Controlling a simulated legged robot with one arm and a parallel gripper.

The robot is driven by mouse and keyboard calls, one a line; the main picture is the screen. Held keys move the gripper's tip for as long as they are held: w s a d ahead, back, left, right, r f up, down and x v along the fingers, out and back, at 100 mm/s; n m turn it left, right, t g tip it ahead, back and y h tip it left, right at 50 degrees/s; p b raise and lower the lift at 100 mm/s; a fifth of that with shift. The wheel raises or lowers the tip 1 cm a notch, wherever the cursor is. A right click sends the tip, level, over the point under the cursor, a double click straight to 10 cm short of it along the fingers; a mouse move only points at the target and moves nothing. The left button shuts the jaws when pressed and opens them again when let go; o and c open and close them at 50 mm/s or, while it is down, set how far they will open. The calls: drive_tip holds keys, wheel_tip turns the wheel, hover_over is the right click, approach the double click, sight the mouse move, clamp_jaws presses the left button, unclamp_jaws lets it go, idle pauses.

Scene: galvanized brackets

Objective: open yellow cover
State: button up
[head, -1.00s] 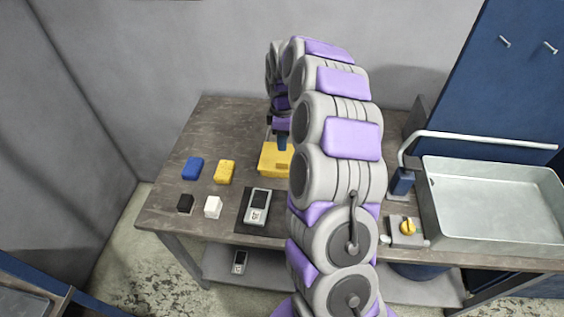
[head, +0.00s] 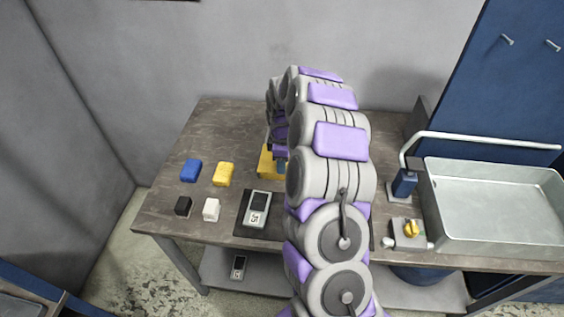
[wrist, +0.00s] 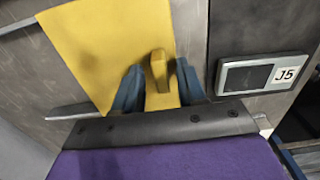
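The yellow cover (head: 265,162) lies on the workbench, partly hidden behind my arm in the head view. In the wrist view the cover (wrist: 105,45) fills the upper left, with a raised yellow handle (wrist: 158,72) at its near side. My gripper (wrist: 158,80) has its two blue fingers apart, one on each side of the handle. Narrow gaps seem to show between the fingers and the handle. In the head view my gripper (head: 281,165) is mostly hidden by my arm, low over the cover.
A grey device labelled J5 (head: 256,206) lies on a dark mat beside the cover. Blue (head: 190,170), yellow (head: 223,174), black (head: 183,206) and white (head: 211,210) blocks lie at left. A metal basin (head: 500,205), tap and yellow-knobbed box (head: 409,231) stand at right.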

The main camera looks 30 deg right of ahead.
clamp_jaws()
idle(0.5)
drive_tip(key=w+d+p, duration=0.1)
drive_tip(key=w+d, duration=0.1)
drive_tip(key=w+d+p, duration=0.1)
drive_tip(key=w+p, duration=0.1)
drive_tip(key=w, duration=0.1)
drive_tip(key=w+d+p, duration=0.1)
drive_tip(key=w+d, duration=0.1)
drive_tip(key=w, duration=0.1)
drive_tip(key=shift+d, duration=0.3)
drive_tip(key=shift+w+d, duration=0.15)
drive_tip(key=shift+w, duration=0.3)
unclamp_jaws()
